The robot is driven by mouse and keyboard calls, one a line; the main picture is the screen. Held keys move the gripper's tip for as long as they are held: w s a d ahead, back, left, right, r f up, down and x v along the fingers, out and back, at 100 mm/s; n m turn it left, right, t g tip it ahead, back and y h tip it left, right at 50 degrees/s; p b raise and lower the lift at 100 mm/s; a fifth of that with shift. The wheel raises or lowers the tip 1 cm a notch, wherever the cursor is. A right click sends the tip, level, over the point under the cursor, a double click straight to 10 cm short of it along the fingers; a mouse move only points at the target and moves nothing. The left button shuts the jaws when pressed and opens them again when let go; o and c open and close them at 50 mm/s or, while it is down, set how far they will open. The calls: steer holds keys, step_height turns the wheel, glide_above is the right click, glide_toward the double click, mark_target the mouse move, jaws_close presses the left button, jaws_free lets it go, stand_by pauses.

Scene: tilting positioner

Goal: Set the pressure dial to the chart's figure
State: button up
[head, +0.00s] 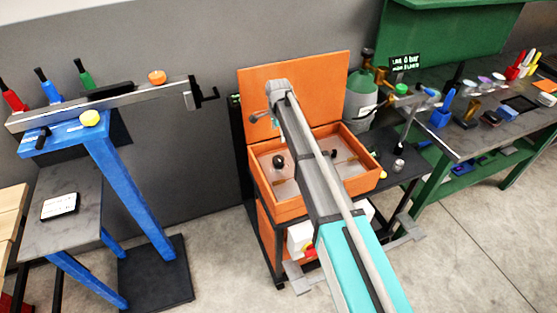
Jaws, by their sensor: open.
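A black sign (404,62) with white lettering stands behind the bench. Its top line seems to read "use 6 bar"; the smaller line is hard to read. A grey-green gas cylinder (360,95) stands below it, with brass fittings (380,75) at its top and a green round part (401,88) to the right. These parts are too small for me to make out a dial face or its setting. My teal and grey arm reaches up the middle of the view, over an open orange cabinet. I cannot make out my gripper; it seems hidden behind the arm.
The orange cabinet (270,209) has its lid raised and black knobs inside. A blue stand (130,190) with a grey beam is at left, beside a grey table (88,225). A green-legged bench (470,140) with several tools is at right. Floor at lower right is clear.

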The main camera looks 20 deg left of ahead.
mark_target(278, 158)
steer(key=shift+f+b, duration=6.5)
steer(key=shift+f, duration=0.2)
steer(key=c, duration=1.1)
steer(key=shift+c, duration=0.2)
